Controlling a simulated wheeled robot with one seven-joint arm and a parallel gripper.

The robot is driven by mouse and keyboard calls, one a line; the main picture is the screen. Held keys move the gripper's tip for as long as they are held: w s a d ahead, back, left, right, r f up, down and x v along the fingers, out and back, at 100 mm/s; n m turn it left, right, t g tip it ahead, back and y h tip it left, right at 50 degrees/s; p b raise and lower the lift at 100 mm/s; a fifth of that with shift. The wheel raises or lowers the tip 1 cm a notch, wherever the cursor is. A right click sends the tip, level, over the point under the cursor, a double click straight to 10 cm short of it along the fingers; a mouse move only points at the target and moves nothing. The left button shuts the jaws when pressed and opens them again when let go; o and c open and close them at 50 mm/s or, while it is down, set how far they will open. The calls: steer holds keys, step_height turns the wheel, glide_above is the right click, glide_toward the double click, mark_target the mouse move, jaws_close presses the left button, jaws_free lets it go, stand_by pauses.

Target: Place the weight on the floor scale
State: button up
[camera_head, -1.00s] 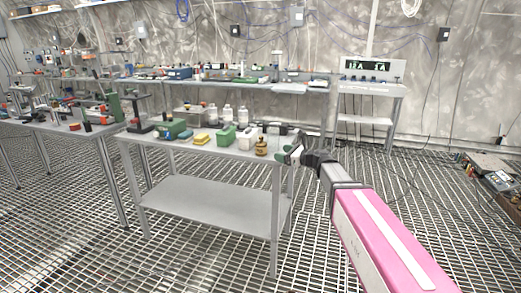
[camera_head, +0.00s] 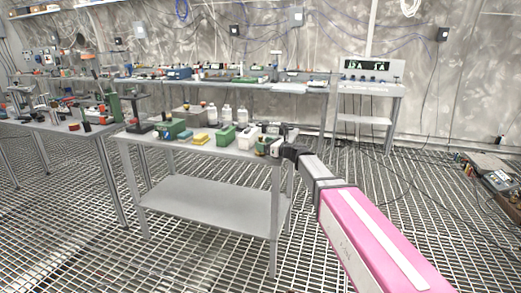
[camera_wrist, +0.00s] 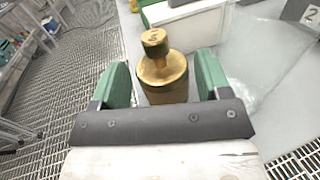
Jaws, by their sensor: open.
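The weight is a brass cylinder with a knob on top; it stands upright on the steel table and shows in the wrist view (camera_wrist: 165,78). My gripper (camera_wrist: 160,82) is open, with a green finger on each side of the weight; I cannot tell whether either finger touches it. In the head view my gripper (camera_head: 270,148) is at the table's right end and mostly hides the weight.
The steel table (camera_head: 215,152) also holds a green box (camera_head: 225,135), a white box (camera_head: 247,137), a yellow block (camera_head: 201,138) and several bottles. A bench with a digital display (camera_head: 368,65) stands at the back. The grated floor right of the table is mostly clear, with cables near the right.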

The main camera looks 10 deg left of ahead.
steer(key=shift+x, duration=1.2)
steer(key=c, duration=1.2)
jaws_close()
steer(key=shift+r, duration=0.1)
